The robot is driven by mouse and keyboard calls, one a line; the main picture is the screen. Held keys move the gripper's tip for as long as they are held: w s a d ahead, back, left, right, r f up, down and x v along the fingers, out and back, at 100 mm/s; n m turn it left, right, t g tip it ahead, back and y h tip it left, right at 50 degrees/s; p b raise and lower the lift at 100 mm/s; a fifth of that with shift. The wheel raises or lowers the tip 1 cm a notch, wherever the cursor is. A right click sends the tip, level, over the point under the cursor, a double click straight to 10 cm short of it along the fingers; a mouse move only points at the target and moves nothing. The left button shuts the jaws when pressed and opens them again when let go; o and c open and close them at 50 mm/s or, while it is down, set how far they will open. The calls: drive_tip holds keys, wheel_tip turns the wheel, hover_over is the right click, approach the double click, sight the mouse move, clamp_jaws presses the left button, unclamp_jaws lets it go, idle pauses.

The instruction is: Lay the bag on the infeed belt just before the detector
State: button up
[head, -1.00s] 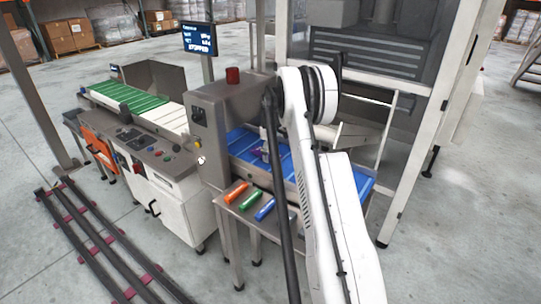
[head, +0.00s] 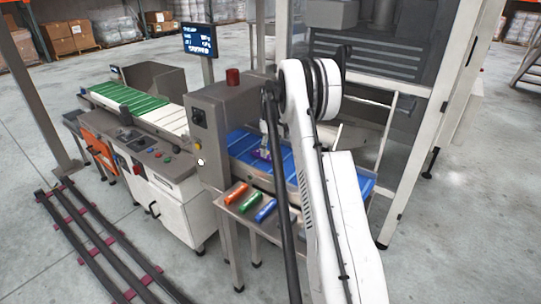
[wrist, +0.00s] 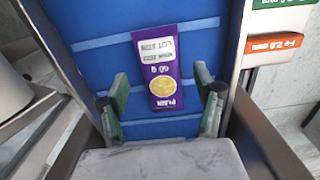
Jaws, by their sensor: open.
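The purple bag (wrist: 165,52), with a white lot label and a gold round print, lies flat on the blue infeed belt (wrist: 82,22) in the wrist view. My gripper (wrist: 162,78) is open, with one green-padded finger on each side of the bag and visible gaps between. In the head view my gripper (head: 266,146) is low over the belt (head: 238,140), close to the detector housing (head: 226,112). Only a small purple part of the bag (head: 261,155) shows there; my gripper and arm hide the rest.
Orange, green and blue test sticks (head: 250,200) lie on a side shelf beside the belt. A red beacon (head: 233,77) tops the detector. A green and white belt (head: 125,97) is beyond it. A white-framed machine (head: 420,110) stands behind.

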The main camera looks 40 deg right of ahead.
sight(271, 154)
wheel_tip(271, 154, up, 7)
drive_tip(key=s+a+r+t, duration=0.1)
drive_tip(key=s+a+r, duration=0.2)
drive_tip(key=a+r, duration=1.05)
drive_tip(key=s+a+r+m+t+h, duration=0.1)
drive_tip(key=s+a+r, duration=0.2)
drive_tip(key=s+a, duration=0.3)
drive_tip(key=s+a+r+t, duration=0.1)
drive_tip(key=s+a+r, duration=0.25)
drive_tip(key=a, duration=0.45)
drive_tip(key=s+a+f+t, duration=0.2)
drive_tip(key=s+a, duration=0.6)
drive_tip(key=s, duration=0.4)
drive_tip(key=s+a+f+m+t+y, duration=0.1)
drive_tip(key=s+a+f+t, duration=0.1)
drive_tip(key=s+a, duration=0.7)
drive_tip(key=s+f, duration=0.1)
drive_tip(key=s, duration=0.2)
drive_tip(key=shift+a+f+m, duration=0.25)
drive_tip(key=shift+a+m, duration=0.05)
